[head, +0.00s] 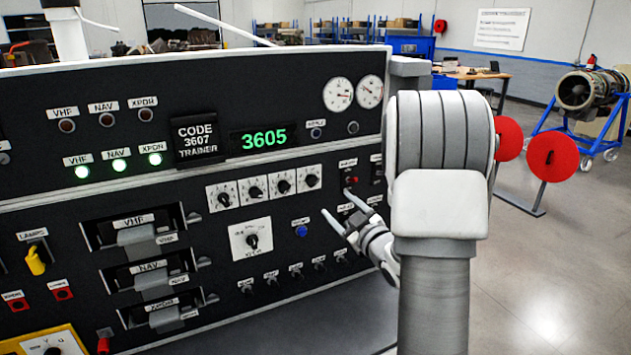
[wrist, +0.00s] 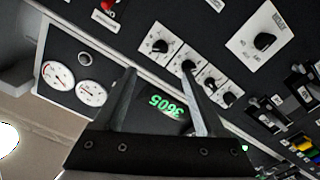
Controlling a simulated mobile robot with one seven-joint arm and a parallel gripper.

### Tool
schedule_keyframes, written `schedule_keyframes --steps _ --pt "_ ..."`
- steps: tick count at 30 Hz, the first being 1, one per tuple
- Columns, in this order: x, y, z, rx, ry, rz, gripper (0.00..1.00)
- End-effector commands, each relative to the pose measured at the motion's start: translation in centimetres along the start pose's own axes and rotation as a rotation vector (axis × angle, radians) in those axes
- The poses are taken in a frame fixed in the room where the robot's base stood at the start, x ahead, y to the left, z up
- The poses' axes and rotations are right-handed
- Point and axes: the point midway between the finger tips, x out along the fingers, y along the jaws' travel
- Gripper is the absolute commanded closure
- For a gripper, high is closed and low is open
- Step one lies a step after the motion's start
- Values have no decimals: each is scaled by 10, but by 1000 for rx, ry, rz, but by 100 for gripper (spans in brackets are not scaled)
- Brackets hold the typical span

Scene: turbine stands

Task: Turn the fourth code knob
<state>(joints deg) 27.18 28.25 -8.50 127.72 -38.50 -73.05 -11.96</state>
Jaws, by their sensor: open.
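The fourth code knob (head: 311,180) is the rightmost of a row of black knobs on white square plates. In the wrist view, which is turned over, it is the leftmost knob (wrist: 160,45), just beyond the gap between the fingertips. My gripper (head: 337,202) is open and empty, to the right of and a little below this knob in the head view. It also shows in the wrist view (wrist: 158,70), with its fingers spread and apart from the knob. The green display (head: 264,139) reads 3605. The plate (head: 197,138) reads CODE 3607 TRAINER.
A larger knob (head: 252,241) and a blue button (head: 301,231) sit below the row. Small toggle switches and a red control (head: 347,207) are near my gripper. Two round gauges (head: 354,93) are at the upper right. Open floor (head: 560,270) lies to the right.

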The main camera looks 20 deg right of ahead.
Motion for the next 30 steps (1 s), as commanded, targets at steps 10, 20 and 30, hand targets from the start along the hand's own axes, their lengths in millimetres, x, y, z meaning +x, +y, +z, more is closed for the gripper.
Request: schedule_keyframes --steps 10,20,30 --pt "75 0 -2 0 0 -2 28" --pt "125 0 -2 -1 1 -1 28" --pt "137 0 0 0 0 -1 28"
